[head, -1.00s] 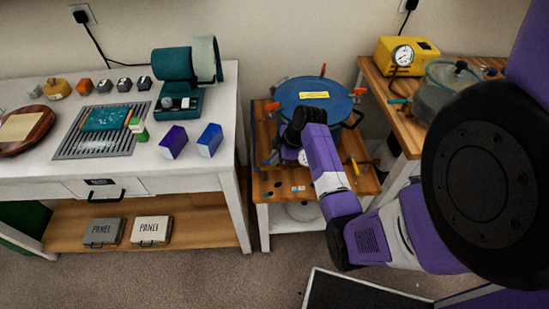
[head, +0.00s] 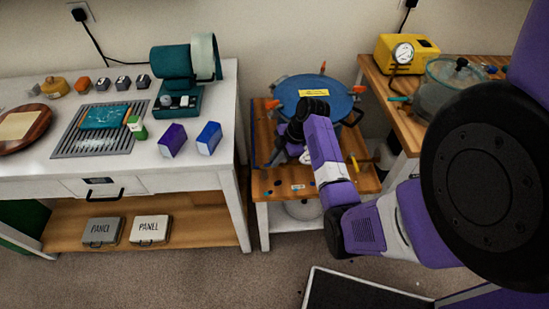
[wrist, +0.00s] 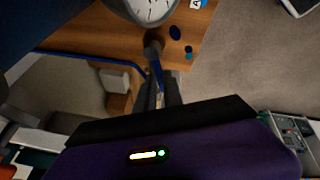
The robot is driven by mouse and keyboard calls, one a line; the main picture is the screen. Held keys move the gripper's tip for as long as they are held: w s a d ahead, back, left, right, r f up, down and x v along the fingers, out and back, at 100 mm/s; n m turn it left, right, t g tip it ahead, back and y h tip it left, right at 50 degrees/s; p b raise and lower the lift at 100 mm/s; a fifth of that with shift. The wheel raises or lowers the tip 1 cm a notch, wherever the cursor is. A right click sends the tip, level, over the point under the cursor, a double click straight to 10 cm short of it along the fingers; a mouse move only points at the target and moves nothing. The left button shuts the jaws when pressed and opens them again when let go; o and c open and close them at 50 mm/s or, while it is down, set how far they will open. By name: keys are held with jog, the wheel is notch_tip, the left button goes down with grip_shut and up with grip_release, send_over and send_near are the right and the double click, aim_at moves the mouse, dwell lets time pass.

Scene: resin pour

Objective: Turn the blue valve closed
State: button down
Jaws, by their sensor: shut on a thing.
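The blue valve shows in the wrist view as a narrow blue handle (wrist: 157,72) below a dark round fitting (wrist: 153,45). My gripper (wrist: 160,94) is shut on this handle, with a dark finger on each side of it. A white dial gauge (wrist: 150,8) is just beyond the fitting, cut off by the frame's top edge. In the head view my wrist is over the left front of the blue-lidded pot (head: 335,102), and the valve is hidden there. How far the valve is turned cannot be told.
The pot stands on a low wooden table (head: 268,185). An orange-yellow handle (head: 353,163) sticks out at its right front. A wooden bench at right holds a yellow gauge box (head: 408,56) and a clear lidded vessel (head: 452,95). A white workbench (head: 215,115) is at left.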

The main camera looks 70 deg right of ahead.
jog(key=shift+s+a+n, duration=0.1)
jog(key=shift+n, duration=0.4)
jog(key=c, duration=1.5)
grip_release()
jog(key=shift+r, duration=0.1)
jog(key=shift+r+p, duration=2.95)
jog(key=shift+r, duration=7)
